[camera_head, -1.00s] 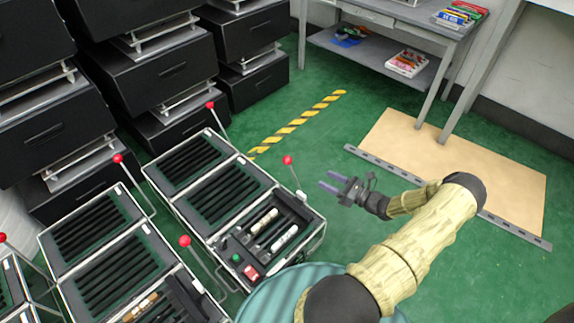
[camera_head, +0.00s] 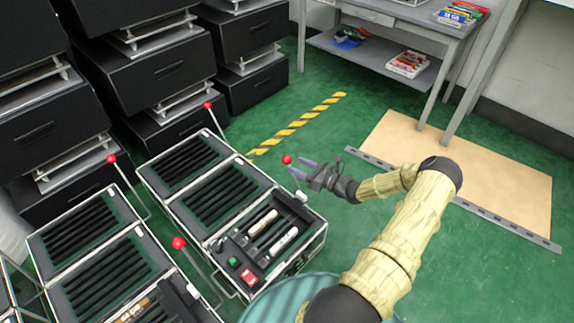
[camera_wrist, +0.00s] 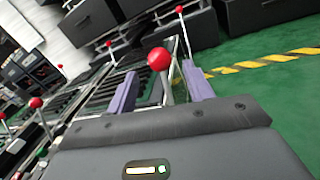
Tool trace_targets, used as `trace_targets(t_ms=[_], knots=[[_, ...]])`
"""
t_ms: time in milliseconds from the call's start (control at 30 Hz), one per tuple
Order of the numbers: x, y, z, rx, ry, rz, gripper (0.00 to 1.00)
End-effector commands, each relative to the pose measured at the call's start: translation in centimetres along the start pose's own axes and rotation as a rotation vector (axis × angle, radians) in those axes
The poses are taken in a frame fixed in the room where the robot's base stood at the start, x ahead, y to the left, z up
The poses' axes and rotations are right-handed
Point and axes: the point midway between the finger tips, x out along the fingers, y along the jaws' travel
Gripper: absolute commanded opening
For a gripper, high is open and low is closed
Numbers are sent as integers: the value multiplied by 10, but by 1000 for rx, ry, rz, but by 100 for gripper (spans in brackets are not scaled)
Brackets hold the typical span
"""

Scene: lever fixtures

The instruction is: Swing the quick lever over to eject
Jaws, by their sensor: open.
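A lever with a red ball knob (camera_head: 287,159) stands at the right side of a black fixture case (camera_head: 165,205). My gripper (camera_head: 299,167) is open, with its two purple fingers pointing left at this knob. In the wrist view the red knob (camera_wrist: 159,59) and its grey rod show between the spread fingers, just beyond or level with their tips. I cannot tell whether the fingers touch it. No label naming this lever is readable.
Other red-knobbed levers stand nearby, at the case's back (camera_head: 208,104) and beside the neighbouring case (camera_head: 178,242). Black drawer units (camera_head: 165,75) fill the back left. Green floor (camera_head: 310,125) is open behind my gripper, and a grey table (camera_head: 400,15) stands beyond.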

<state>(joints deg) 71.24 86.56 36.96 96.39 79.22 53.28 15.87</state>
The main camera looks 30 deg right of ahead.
Motion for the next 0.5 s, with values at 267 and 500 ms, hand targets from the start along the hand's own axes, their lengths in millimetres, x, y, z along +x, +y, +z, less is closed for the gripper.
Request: trace_targets(t_ms=[267,500], knots=[[46,-1,-3,-2,0,1,52],[57,0,0,0,-1,0,52]])
